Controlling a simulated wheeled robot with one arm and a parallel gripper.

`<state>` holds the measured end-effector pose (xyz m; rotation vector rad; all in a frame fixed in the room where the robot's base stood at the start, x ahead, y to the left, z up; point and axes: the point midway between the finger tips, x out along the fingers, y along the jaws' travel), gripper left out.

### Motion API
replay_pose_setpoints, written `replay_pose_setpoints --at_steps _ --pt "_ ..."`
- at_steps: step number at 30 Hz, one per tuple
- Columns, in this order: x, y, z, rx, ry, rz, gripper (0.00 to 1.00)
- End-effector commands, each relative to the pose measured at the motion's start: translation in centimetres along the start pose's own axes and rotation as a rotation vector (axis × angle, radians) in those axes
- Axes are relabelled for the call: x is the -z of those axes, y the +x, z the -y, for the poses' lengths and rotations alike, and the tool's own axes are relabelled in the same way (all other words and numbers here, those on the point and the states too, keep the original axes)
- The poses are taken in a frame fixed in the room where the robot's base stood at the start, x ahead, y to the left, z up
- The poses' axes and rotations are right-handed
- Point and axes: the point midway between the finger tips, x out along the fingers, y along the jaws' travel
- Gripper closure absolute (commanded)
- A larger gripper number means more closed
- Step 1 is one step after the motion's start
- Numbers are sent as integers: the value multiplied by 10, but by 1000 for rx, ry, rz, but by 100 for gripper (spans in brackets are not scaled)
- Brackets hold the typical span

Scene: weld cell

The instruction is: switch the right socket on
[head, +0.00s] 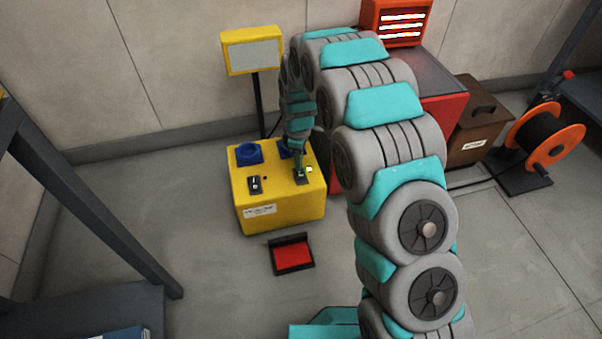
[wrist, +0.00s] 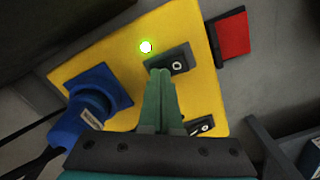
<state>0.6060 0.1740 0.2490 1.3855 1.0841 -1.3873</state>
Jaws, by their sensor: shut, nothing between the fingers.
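A yellow socket box (head: 277,208) stands on the floor. Its right switch (head: 301,181) also shows in the wrist view (wrist: 180,62), with a round mark visible at one end. My gripper (head: 300,172) is shut and empty, its fingertips at this switch in the wrist view (wrist: 161,72); whether they touch it I cannot tell. A small lamp (wrist: 146,46) beside the switch glows green; it looks pale in the head view (head: 309,169). The right socket (head: 285,150) is partly hidden by my arm; a blue plug (wrist: 92,106) sits in it.
The left socket (head: 249,153) and left switch (head: 255,185) are on the same box top. A red pedal (head: 292,256) lies on the floor in front. A yellow-framed panel (head: 253,52) stands behind. A cable reel (head: 545,139) is at right. Floor left of the box is clear.

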Motion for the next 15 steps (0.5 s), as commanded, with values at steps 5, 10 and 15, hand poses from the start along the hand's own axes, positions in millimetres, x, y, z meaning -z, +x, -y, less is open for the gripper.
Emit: replay_pose_setpoints --at_steps 5,10,15 --pt "0 -14 -1 -2 0 -2 100" --pt "1 -27 -1 -3 0 -2 100" --pt "1 -39 -1 -2 0 -2 100"
